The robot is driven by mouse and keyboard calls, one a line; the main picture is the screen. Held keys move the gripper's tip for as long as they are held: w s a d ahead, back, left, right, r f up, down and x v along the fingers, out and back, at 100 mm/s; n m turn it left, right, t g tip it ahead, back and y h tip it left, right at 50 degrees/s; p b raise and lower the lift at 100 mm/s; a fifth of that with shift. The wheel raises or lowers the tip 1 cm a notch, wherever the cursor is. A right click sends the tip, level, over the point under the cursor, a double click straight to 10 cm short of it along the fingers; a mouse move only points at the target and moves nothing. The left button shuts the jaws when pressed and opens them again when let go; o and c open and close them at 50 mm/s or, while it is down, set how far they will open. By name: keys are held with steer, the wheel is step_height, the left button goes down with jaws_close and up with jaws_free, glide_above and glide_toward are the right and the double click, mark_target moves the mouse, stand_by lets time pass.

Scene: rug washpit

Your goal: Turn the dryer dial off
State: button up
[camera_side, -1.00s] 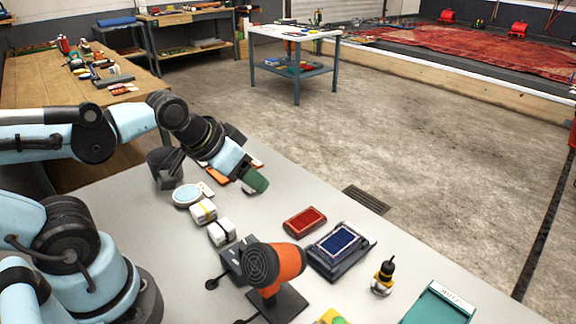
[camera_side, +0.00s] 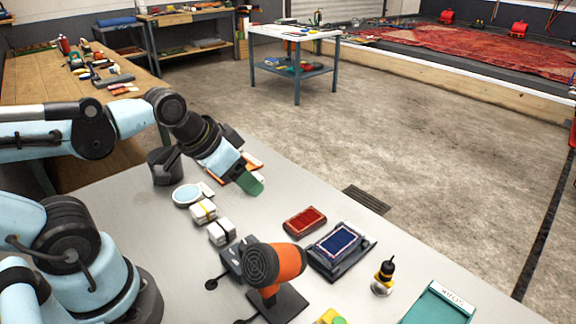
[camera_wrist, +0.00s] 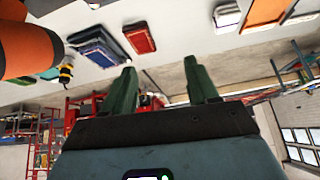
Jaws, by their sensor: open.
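The orange and black dryer (camera_side: 274,268) stands on a dark base near the front of the grey table in the side view. Its orange body also shows at the upper left of the wrist view (camera_wrist: 28,48). A grey box (camera_side: 232,258) with black knobs on stalks sits beside the dryer; I cannot tell which part is the dial or how it is set. My gripper (camera_side: 252,184) is above the table's far part, behind and left of the dryer, well apart from it. In the wrist view its two green fingers (camera_wrist: 163,92) are spread with nothing between them.
A red rug sample (camera_side: 304,220) and a blue one on a dark tray (camera_side: 338,245) lie right of the dryer. White bundles (camera_side: 204,211), a round blue-topped item (camera_side: 187,194) and a black cup (camera_side: 164,167) are to the left. A small yellow-black bottle (camera_side: 383,278) and green box (camera_side: 440,303) stand right.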

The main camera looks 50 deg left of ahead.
mark_target(246, 245)
steer(key=s+d+r+m+g+h, duration=0.1)
steer(key=s+m+g+h, duration=0.25)
steer(key=s+m, duration=0.5)
steer(key=shift+m+g, duration=0.25)
steer(key=shift+m, duration=0.5)
steer(key=shift+w+r+x, duration=0.1)
steer(key=shift+w+x, duration=0.15)
steer(key=shift+x, duration=1.75)
steer(key=shift+w+r+x, duration=0.1)
steer(key=shift+w+x, duration=0.15)
steer(key=shift+x, duration=1.75)
steer(key=shift+w+r+x, duration=0.1)
steer(key=shift+w+x, duration=0.15)
steer(key=shift+x, duration=1.75)
steer(key=shift+d+f, duration=0.1)
steer(key=shift+d, duration=0.05)
steer(key=c, duration=1)
